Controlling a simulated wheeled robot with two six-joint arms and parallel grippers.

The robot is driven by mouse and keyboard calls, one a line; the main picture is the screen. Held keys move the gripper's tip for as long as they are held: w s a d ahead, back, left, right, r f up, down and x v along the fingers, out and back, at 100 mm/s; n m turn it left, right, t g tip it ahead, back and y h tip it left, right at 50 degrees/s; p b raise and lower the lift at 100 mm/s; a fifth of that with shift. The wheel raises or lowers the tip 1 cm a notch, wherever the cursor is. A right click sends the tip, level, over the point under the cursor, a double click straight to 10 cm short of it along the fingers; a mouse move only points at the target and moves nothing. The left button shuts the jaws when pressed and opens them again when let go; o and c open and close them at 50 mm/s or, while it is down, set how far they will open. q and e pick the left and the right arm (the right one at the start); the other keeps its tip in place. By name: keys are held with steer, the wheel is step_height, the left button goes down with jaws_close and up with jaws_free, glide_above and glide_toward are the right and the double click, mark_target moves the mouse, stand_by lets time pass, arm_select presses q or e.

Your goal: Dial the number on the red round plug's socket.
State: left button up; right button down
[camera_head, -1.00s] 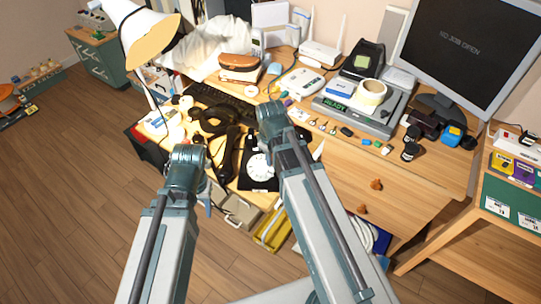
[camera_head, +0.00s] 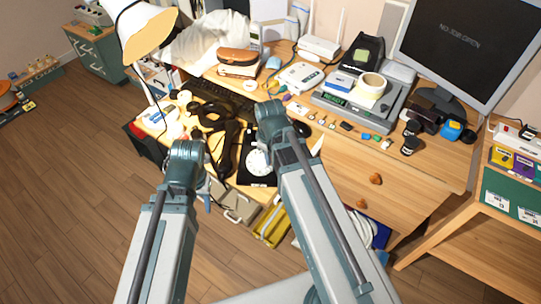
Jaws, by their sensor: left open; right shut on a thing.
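A black phone with a round white dial (camera_head: 258,162) lies near the front edge of the desk, partly behind my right arm. A black curved thing (camera_head: 222,140), perhaps a handset or another phone, lies left of it. My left gripper (camera_head: 208,200) shows only as a small blue-grey part beside my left wrist, in front of the desk's front edge; its jaws are open. My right arm reaches over the desk right of the dial; its gripper is hidden behind the arm. I cannot make out a red round plug or its socket number.
A desk lamp (camera_head: 139,30) stands at the left, a keyboard (camera_head: 214,99) behind the phones. A grey device with a tape roll (camera_head: 371,85) and a monitor (camera_head: 470,45) stand at the right. A side table (camera_head: 507,232) stands right of the desk. Open floor lies at the left.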

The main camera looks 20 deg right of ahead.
steer(key=shift+s+a+f, duration=0.1)
steer(key=shift+s+a, duration=0.1)
steer(key=shift+s+a+r+p, duration=0.1)
steer(key=shift+s+r+p, duration=0.1)
steer(key=shift+r+p, duration=0.25)
steer(key=shift+s+r+p, duration=0.15)
steer(key=shift+r+p, duration=0.2)
steer(key=shift+r, duration=0.1)
steer(key=shift+w+a+r+p, duration=0.25)
steer(key=shift+w+a, duration=0.55)
steer(key=shift+a, duration=0.05)
steer(key=shift+w+a+r+p, duration=0.2)
steer(key=shift+w+a, duration=0.6)
steer(key=shift+a, duration=0.1)
steer(key=shift+w+a+r+p, duration=0.25)
steer(key=shift+w+a, duration=0.55)
steer(key=shift+a, duration=0.05)
steer(key=shift+f, duration=0.15)
steer(key=shift+w+d+f+b, duration=0.2)
steer(key=shift+f+b, duration=0.25)
steer(key=shift+b, duration=0.15)
